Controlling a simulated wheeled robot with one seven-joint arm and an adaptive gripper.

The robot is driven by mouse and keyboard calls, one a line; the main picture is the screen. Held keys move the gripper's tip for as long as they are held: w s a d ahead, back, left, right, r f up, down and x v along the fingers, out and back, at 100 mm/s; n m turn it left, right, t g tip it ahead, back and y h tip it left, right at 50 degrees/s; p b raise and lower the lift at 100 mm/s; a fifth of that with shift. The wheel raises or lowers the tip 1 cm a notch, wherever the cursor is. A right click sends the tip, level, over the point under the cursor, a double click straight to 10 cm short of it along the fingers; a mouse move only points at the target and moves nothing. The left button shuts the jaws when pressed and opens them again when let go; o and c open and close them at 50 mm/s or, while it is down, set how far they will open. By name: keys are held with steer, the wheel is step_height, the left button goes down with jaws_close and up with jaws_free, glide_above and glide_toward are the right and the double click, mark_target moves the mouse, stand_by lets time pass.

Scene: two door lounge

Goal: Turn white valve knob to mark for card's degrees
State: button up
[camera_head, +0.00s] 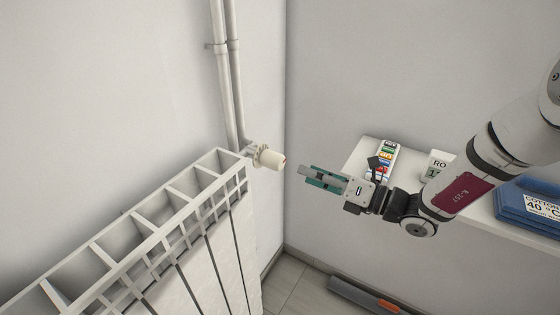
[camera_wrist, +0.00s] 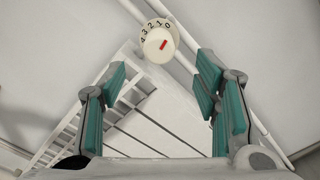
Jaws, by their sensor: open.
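The white valve knob (camera_head: 269,158) sits on the pipes at the radiator's far top corner. In the wrist view the knob (camera_wrist: 157,44) shows face-on, with a red mark tilted to the upper right, on the 0 side. The dial ring (camera_wrist: 149,27) reads 0 to 4 from right to left. A white card (camera_head: 438,163) stands on the shelf, starting "RO" with a number beginning 1; my arm hides part of it. A chart with coloured rows (camera_head: 388,151) stands left of it. My gripper (camera_head: 309,177) is open and empty, right of the knob and apart from it.
The white ribbed radiator (camera_head: 170,208) fills the lower left. Two vertical pipes (camera_head: 229,80) rise behind the knob. The white shelf (camera_head: 365,147) holds a blue object (camera_head: 520,205) labelled "COTTON 40 °C". A grey and orange item (camera_head: 365,297) lies on the floor.

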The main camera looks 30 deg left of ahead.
mark_target(282, 163)
steer(key=a, duration=1)
steer(key=shift+w+a, duration=0.1)
steer(key=shift+w, duration=0.2)
steer(key=c, duration=1.1)
steer(key=shift+c, duration=0.2)
